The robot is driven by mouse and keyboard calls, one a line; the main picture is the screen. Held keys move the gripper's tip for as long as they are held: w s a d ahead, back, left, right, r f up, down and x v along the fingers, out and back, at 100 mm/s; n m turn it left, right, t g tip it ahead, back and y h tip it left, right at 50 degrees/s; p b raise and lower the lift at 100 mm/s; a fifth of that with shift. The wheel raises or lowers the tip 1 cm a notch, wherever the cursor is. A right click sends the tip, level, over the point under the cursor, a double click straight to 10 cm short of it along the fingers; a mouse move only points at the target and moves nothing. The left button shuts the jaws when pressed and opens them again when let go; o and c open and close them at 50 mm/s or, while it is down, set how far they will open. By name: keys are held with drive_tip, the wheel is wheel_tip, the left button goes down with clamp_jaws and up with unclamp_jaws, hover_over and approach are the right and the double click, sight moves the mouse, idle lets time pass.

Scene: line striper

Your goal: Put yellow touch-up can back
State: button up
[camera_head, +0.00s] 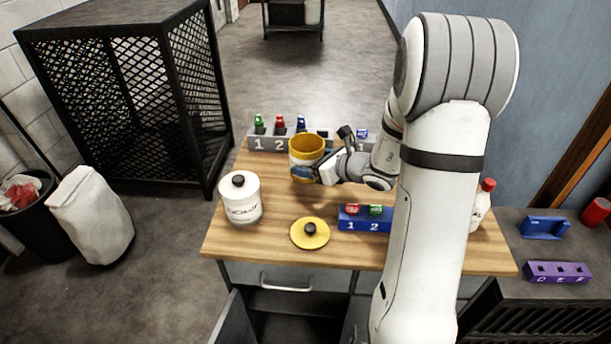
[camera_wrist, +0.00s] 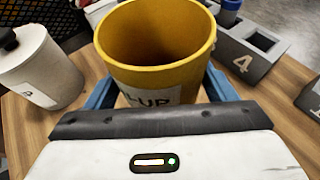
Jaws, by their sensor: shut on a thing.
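The yellow touch-up can (camera_head: 306,150) is open at the top, with its lid off and a white label on its side. It also shows large in the wrist view (camera_wrist: 155,72), where its inside looks empty. My gripper (camera_head: 303,172) is shut on the can, with its blue fingers on either side of it (camera_wrist: 155,95). The can is upright; whether it touches the table is not clear. A yellow lid with a black knob (camera_head: 309,234) lies on the wooden table (camera_head: 270,258) nearer the front.
A white lidded canister (camera_head: 241,199) stands at the left of the table. A grey numbered rack (camera_head: 265,142) with small coloured bottles is behind the can. A blue rack (camera_head: 362,223) with red and green items sits right of the lid. A red-capped bottle (camera_head: 481,207) is behind my arm.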

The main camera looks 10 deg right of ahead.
drive_tip(key=shift+f, duration=1.8)
drive_tip(key=shift+f, duration=0.1)
drive_tip(key=shift+f+b, duration=0.15)
drive_tip(key=shift+b, duration=0.2)
drive_tip(key=o, duration=1.3)
drive_tip(key=shift+c, duration=0.2)
